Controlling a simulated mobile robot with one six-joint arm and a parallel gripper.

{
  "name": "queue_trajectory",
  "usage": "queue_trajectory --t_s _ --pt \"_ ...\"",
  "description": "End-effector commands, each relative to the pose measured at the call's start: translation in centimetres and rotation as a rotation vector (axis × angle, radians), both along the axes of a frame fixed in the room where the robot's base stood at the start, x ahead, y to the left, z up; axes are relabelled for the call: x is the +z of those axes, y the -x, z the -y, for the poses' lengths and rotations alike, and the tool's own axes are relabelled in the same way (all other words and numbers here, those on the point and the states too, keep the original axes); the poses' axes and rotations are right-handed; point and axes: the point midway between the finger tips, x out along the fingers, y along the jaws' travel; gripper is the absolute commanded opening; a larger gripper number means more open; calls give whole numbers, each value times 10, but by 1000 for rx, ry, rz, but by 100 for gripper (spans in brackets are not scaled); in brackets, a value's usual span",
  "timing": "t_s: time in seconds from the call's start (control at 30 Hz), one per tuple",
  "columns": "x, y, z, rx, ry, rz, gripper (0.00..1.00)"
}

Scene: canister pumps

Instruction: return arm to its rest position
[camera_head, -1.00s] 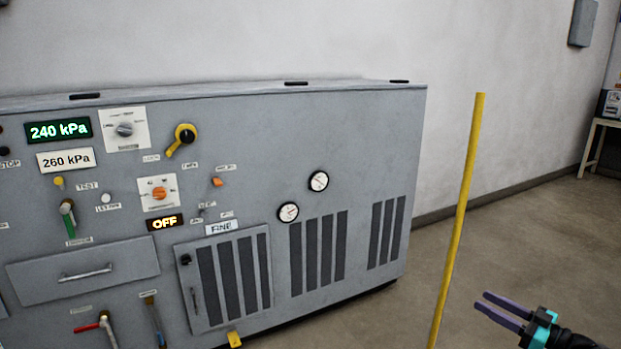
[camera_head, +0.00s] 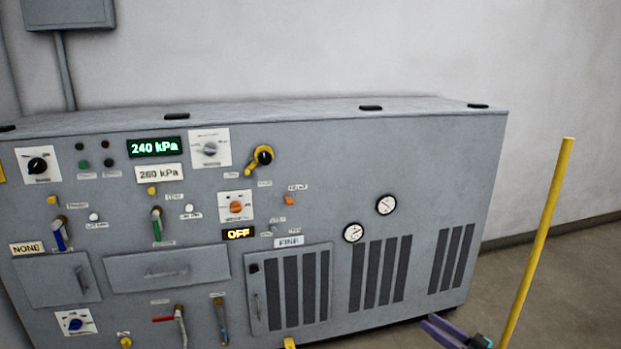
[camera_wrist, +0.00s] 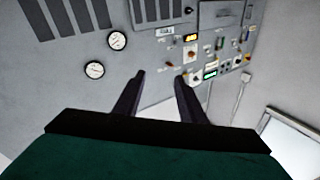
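My gripper (camera_head: 452,333) shows at the lower right edge of the head view, in front of the grey machine's right end and left of a yellow pole. Only its purple fingers and part of its body are in frame there. In the wrist view my gripper (camera_wrist: 158,95) has its two dark fingers spread apart with nothing between them. The grey machine cabinet (camera_head: 330,160) lies beyond the fingers, and they do not touch it. The rest of my arm is out of frame.
The yellow pole (camera_head: 540,240) stands at the right. The cabinet carries a green 240 kPa display (camera_head: 154,146), an OFF display (camera_head: 239,234), dials, valves and two round gauges. Open floor (camera_head: 590,280) lies to the right. A grey wall box (camera_head: 68,14) hangs at upper left.

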Motion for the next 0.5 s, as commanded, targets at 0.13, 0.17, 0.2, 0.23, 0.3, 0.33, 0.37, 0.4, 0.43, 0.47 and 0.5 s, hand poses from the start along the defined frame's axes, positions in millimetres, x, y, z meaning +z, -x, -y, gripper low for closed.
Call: queue_trajectory --t_s 0.13,0.17,0.2,0.23,0.3,0.33,0.37,0.4,0.43,0.47,0.5 --pt "2 -21 -39 -31 -38 -14 37" --pt "1 -25 -46 -42 -44 -18 37" --pt "0 -30 -55 -57 -52 -23 37" --pt "-2 -34 -61 -69 -56 -28 37" --pt "-6 -43 -75 -101 -66 -42 37" --pt "-8 -46 -81 -116 -71 -49 37" --pt "-10 -50 -86 -133 -74 -57 37" --pt "-13 -54 -94 -155 -76 -69 37" --pt "-16 -57 -99 -173 -79 -78 37" --pt "-19 -60 -104 -191 -79 -89 37" --pt "-24 -63 -110 -216 -78 -104 37"
